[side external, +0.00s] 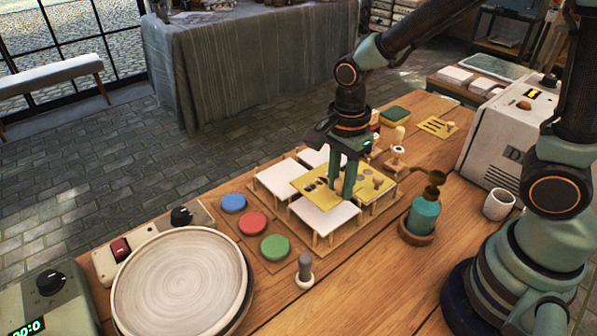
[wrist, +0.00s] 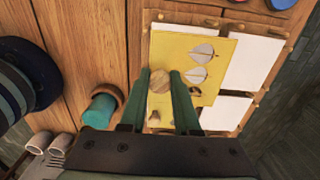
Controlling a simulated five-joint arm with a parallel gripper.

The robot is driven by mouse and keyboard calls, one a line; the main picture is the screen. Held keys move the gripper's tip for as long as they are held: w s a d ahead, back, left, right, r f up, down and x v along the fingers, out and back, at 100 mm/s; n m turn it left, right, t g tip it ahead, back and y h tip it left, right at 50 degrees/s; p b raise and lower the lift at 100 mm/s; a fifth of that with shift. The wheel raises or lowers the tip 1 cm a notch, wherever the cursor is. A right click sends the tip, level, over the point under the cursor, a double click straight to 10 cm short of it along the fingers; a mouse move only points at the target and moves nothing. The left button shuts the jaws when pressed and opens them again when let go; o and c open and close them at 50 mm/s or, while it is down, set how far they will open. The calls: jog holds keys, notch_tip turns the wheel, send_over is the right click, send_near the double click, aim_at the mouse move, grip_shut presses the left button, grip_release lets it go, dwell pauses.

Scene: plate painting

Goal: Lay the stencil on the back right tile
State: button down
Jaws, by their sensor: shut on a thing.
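My gripper (side external: 346,190) is shut on the round wooden knob (wrist: 159,81) of a yellow stencil (side external: 309,184), which also shows in the wrist view (wrist: 213,79). The stencil is a flat sheet with several cutouts. It lies over the middle of the tile rack, partly covering the white tiles. In the side view a front tile (side external: 325,217), a left tile (side external: 282,177) and a back tile (side external: 313,157) show on pegs. Yellow sheet also shows right of the fingers, around a second knob (side external: 377,182). I cannot tell whether the stencil touches a tile.
Blue (side external: 233,202), red (side external: 252,223) and green (side external: 275,247) pads lie left of the rack. A round turntable (side external: 180,280) stands at front left. A teal pump bottle (side external: 424,214) and a mug (side external: 498,204) stand at right. Stampers (side external: 397,157) stand behind the rack.

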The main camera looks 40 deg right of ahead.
jog(key=shift+f, duration=3)
jog(key=c, duration=0.6)
grip_release()
jog(key=shift+f, duration=0.1)
jog(key=shift+c, duration=0.2)
